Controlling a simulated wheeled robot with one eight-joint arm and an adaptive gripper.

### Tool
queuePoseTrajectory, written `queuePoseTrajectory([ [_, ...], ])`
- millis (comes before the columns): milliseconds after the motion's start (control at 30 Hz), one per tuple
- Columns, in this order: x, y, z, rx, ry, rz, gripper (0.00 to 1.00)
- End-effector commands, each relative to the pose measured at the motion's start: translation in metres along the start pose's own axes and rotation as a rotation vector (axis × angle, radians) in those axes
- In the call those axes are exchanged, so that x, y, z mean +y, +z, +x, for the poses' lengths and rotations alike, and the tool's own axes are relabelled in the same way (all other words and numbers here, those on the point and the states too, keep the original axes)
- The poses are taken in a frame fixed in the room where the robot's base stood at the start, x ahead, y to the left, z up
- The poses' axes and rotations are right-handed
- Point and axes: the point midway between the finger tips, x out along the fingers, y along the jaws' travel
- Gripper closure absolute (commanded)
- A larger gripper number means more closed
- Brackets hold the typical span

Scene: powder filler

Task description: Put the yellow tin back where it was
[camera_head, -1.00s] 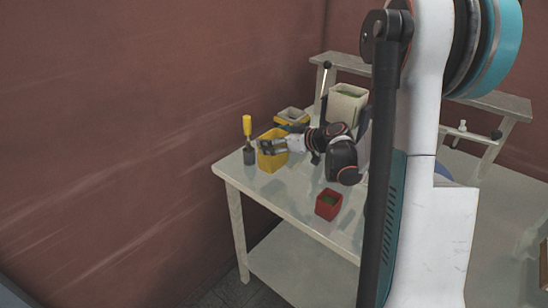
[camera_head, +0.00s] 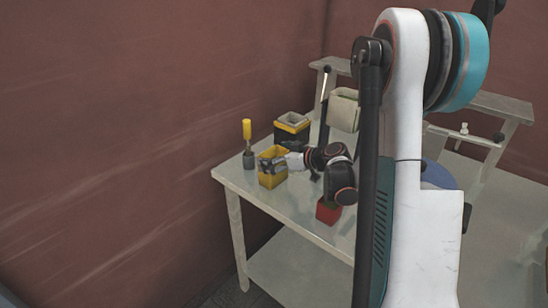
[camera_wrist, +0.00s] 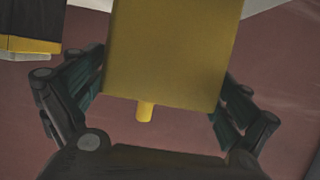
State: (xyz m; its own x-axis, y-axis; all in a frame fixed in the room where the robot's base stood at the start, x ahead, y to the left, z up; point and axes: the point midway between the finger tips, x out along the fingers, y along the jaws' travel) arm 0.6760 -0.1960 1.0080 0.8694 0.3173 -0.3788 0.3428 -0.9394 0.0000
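The yellow tin (camera_head: 268,180) is at the left part of the white table in the head view. My gripper (camera_head: 274,163) is shut on it, with the fingers along its sides. In the wrist view the tin (camera_wrist: 170,50) fills the space between the fingers (camera_wrist: 160,95). Whether its base touches the table top cannot be told. My arm covers part of its right side.
A black box with a yellow band (camera_head: 291,137) stands behind the tin. A yellow-handled tool (camera_head: 247,131) in a grey base stands left. A red box (camera_head: 327,214), partly hidden by my arm, and a pale container (camera_head: 343,112) are right. The table (camera_head: 265,203) is clear in front.

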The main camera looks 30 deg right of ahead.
Motion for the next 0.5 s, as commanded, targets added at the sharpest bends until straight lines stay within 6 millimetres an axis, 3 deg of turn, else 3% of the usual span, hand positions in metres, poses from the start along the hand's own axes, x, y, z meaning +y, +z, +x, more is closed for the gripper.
queuePoseTrajectory([
  [400, 0.0, -0.003, -0.001, 0.0, 0.0, 0.0, 0.0],
  [500, 0.001, -0.003, -0.012, 0.0, 0.002, 0.001, 0.0],
])
